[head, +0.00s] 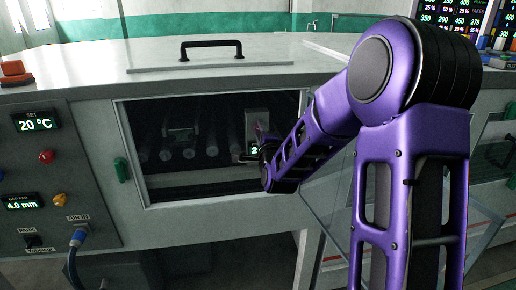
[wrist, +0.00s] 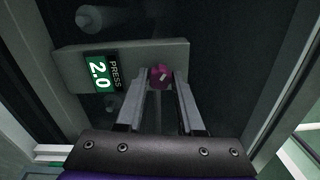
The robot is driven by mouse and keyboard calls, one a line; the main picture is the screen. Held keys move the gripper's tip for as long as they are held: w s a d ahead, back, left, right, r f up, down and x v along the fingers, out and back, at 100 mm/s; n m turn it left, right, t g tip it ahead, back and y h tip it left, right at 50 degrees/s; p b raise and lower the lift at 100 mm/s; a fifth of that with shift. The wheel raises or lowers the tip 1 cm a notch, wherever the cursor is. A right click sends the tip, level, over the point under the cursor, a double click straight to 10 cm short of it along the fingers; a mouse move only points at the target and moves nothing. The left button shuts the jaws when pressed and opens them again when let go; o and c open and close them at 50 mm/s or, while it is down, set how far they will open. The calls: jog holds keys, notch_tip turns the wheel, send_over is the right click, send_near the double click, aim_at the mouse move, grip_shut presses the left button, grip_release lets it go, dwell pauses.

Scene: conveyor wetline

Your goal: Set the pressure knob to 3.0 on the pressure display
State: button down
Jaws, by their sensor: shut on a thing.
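The pressure knob (wrist: 160,76) is magenta with a pale mark. In the wrist view it sits at the right end of a grey box, between the fingertips of my gripper (wrist: 158,84), which is shut on it. The pressure display (wrist: 97,72) on the same box is labelled PRESS and reads 2.0, turned sideways in this view. In the head view the grey box (head: 257,122) is inside the dark opening of the machine. My gripper (head: 250,157) reaches in there from the right, and my arm hides part of the box and the display.
The opening has a frame (head: 128,160) close around my arm. Rollers (head: 188,150) lie inside to the left. A clear door panel (head: 335,215) hangs open at the right, behind my arm. A control panel with a 20 °C display (head: 37,122) stands at the left.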

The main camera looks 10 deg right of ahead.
jog(key=shift+n, duration=1.7)
jog(key=shift+n, duration=0.8)
jog(key=c, duration=0.7)
grip_release()
jog(key=shift+s, duration=3)
